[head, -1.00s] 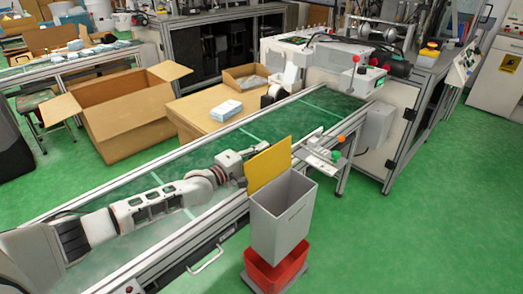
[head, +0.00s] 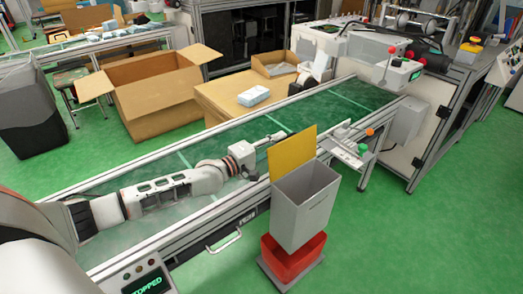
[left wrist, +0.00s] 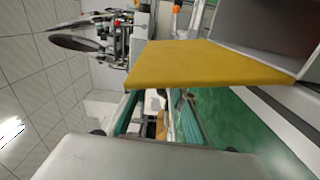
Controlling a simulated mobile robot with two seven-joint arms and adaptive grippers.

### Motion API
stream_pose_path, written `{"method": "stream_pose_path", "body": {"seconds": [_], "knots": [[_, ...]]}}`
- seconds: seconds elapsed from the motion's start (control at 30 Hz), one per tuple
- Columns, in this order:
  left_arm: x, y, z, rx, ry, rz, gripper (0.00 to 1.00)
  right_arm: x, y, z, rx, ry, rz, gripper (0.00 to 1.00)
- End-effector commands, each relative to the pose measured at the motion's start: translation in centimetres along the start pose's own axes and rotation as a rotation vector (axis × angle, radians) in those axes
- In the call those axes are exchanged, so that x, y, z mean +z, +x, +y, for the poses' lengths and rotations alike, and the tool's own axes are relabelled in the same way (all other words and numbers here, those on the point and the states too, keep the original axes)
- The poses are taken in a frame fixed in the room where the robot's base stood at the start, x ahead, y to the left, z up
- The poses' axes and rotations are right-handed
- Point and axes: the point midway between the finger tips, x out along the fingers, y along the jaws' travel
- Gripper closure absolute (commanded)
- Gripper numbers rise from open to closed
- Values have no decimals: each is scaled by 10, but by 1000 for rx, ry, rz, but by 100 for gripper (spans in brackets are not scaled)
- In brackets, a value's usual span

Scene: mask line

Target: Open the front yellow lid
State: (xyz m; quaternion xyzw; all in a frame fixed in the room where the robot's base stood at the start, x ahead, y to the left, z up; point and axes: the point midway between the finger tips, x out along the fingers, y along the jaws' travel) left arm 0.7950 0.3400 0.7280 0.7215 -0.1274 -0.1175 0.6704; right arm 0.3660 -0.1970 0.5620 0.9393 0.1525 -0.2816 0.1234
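The yellow lid (head: 292,153) stands raised, close to upright, at the back edge of a grey bin (head: 302,208), whose top is open. In the left wrist view the lid (left wrist: 205,65) spans the middle as a flat yellow panel, beside part of the bin (left wrist: 270,28). My left gripper (head: 270,145) is above the conveyor, just behind the lid on its left side. Its fingertips are partly hidden, so I cannot tell how far they are apart or whether they touch the lid. My right gripper is not in view.
A red bin (head: 292,259) stands under the grey bin. The long green conveyor (head: 205,150) runs behind the lid. Open green floor (head: 420,235) lies to the right.

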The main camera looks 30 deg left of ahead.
Motion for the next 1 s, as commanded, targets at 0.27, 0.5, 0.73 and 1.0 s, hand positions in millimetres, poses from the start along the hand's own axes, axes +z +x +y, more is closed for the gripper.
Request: {"method": "stream_pose_path", "body": {"seconds": [0.27,0.5,0.73,1.0], "knots": [[0,-48,-1,-2,1,0,74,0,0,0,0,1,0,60],[0,-71,0,0,0,0,74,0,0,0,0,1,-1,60],[0,-76,1,1,0,0,74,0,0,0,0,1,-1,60],[0,-76,1,1,0,0,74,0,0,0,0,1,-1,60]]}}
